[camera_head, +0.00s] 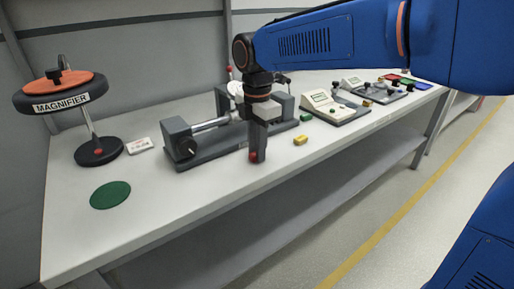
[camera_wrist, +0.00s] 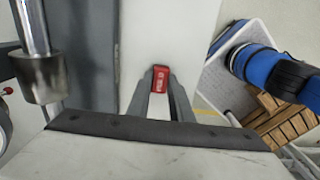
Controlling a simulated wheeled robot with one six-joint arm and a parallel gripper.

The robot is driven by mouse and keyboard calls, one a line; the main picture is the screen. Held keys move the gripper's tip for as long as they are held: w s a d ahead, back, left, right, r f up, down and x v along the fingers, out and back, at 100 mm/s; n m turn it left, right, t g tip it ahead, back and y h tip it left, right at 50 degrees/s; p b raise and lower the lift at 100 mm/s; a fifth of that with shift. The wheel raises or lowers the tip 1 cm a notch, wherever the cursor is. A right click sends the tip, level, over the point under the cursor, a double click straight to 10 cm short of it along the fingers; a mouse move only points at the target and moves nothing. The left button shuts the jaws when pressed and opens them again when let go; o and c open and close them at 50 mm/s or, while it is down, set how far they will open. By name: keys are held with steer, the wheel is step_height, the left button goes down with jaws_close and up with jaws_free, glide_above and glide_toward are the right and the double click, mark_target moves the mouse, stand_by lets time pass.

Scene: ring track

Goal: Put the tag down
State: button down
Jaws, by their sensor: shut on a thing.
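A small red tag (camera_wrist: 161,78) with pale lettering sits between the fingertips of my gripper (camera_wrist: 160,88) in the wrist view. In the head view the red end of the tag (camera_head: 254,157) shows at the bottom of my gripper (camera_head: 257,150), which points down. My gripper is shut on the tag, over the front part of the white bench (camera_head: 210,195), in front of a grey bench device. Whether the tag touches the bench top cannot be told.
The grey device (camera_head: 215,150) with a metal shaft lies close behind my gripper. A yellow block (camera_head: 300,140) and a green block (camera_head: 306,117) are to the right. A magnifier (camera_head: 98,150) and green disc (camera_head: 110,195) stand left. The bench between disc and gripper is clear.

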steer(key=shift+f, duration=0.1)
steer(key=c, duration=1.6)
jaws_free()
step_height(320, 180, up, 12)
steer(key=shift+r, duration=0.15)
steer(key=s+d+f+m+t, duration=0.1)
steer(key=s+d+m, duration=0.15)
steer(key=d, duration=0.25)
steer(key=s+d+f+m, duration=0.2)
steer(key=d+m, duration=0.2)
steer(key=d, duration=0.1)
steer(key=s+d+f+m+t, duration=0.1)
steer(key=s+d+f+m, duration=0.4)
steer(key=m, duration=0.1)
steer(key=s+d+f+m+t, duration=0.1)
steer(key=s+d+f+m, duration=0.4)
steer(key=d+f+m, duration=0.1)
steer(key=s+d+f+m+t, duration=0.1)
steer(key=s+d+f+m, duration=0.5)
steer(key=shift+s+t, duration=0.1)
steer(key=shift+t, duration=0.3)
steer(key=shift+r, duration=0.1)
